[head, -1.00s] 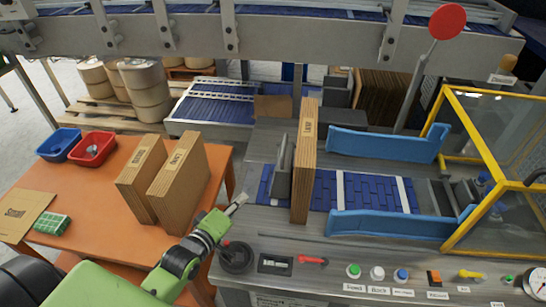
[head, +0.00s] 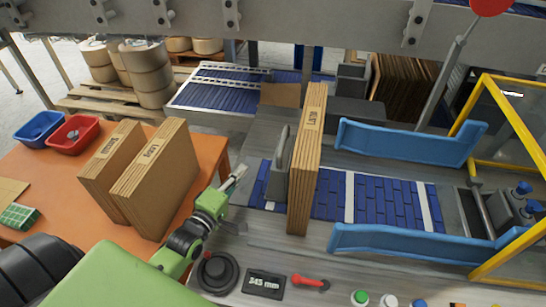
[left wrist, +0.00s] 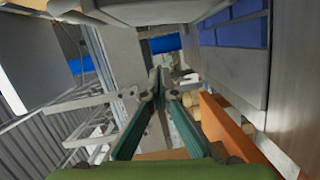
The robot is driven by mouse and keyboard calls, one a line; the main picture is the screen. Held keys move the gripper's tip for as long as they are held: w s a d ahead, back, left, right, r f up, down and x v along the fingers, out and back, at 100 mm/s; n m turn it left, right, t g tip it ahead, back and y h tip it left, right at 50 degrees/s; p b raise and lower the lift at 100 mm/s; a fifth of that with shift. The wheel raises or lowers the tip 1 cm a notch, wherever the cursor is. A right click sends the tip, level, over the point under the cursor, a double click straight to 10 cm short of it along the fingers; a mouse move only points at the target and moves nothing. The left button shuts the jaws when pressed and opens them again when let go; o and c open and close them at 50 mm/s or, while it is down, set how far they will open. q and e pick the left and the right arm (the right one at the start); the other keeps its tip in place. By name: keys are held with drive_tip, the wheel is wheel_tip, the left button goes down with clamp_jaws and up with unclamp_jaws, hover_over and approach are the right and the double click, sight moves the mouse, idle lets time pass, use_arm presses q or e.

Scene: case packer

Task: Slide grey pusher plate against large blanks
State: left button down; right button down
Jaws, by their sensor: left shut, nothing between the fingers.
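The grey pusher plate (head: 281,168) stands upright on the deck at the left end of the blue belt. The large blanks (head: 308,160), a brown cardboard stack with a label on top, stand upright just right of the plate. I cannot tell whether plate and stack touch. My left gripper (head: 238,174) is shut and empty, a little left of the plate and apart from it. In the left wrist view its dark green fingers (left wrist: 158,82) meet at the tips. My right gripper is not in view.
Two more blank stacks (head: 150,180) stand on the orange table (head: 215,160) at left, near red (head: 72,135) and blue bins (head: 38,129). Blue guide rails (head: 405,145) flank the belt (head: 390,195). A black knob (head: 217,271) and red lever (head: 310,282) lie in front.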

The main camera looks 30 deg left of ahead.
use_arm(q)
drive_tip(key=shift+w, duration=0.5)
drive_tip(key=w, duration=0.8)
drive_tip(key=shift+w+f+p, duration=0.2)
drive_tip(key=shift+p, duration=0.2)
drive_tip(key=d, duration=0.1)
drive_tip(key=w+d, duration=0.1)
drive_tip(key=shift+w+d+f+p, duration=0.2)
drive_tip(key=shift+d+p, duration=0.1)
drive_tip(key=shift+p, duration=0.1)
drive_tip(key=shift+d+f, duration=0.15)
drive_tip(key=shift+d, duration=0.4)
drive_tip(key=shift+w+d, duration=0.25)
drive_tip(key=shift+d, duration=0.65)
drive_tip(key=shift+a, duration=0.1)
